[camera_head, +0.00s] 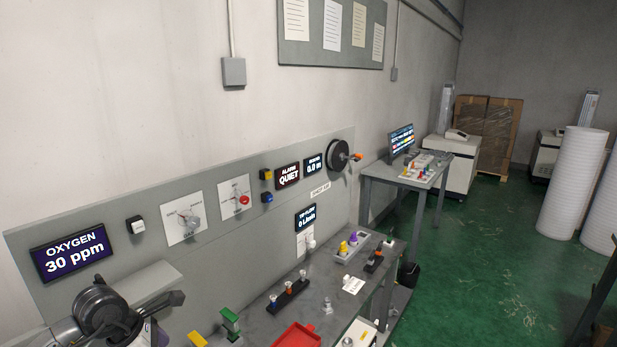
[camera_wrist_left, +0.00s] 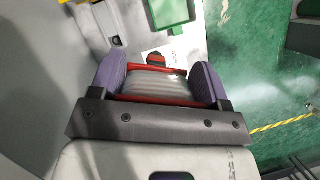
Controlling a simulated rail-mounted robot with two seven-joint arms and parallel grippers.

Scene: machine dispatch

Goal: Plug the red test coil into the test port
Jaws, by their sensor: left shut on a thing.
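My left gripper (camera_wrist_left: 157,82) is shut on the red test coil (camera_wrist_left: 160,98), a grey ribbed body with red bands at both ends, held between the two purple finger pads in the left wrist view. A dark, red-edged tip (camera_wrist_left: 157,59) shows just beyond the coil. In the head view my left arm is at the bottom left, in front of the panel; the coil cannot be made out there. I cannot tell which fitting is the test port. My right gripper is not in view.
A grey bench (camera_head: 322,292) runs along the panel (camera_head: 160,268). It holds a green block (camera_head: 230,321), a black rack of small bottles (camera_head: 289,295), a red tray (camera_head: 297,336) and a tray of coloured parts (camera_head: 350,246).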

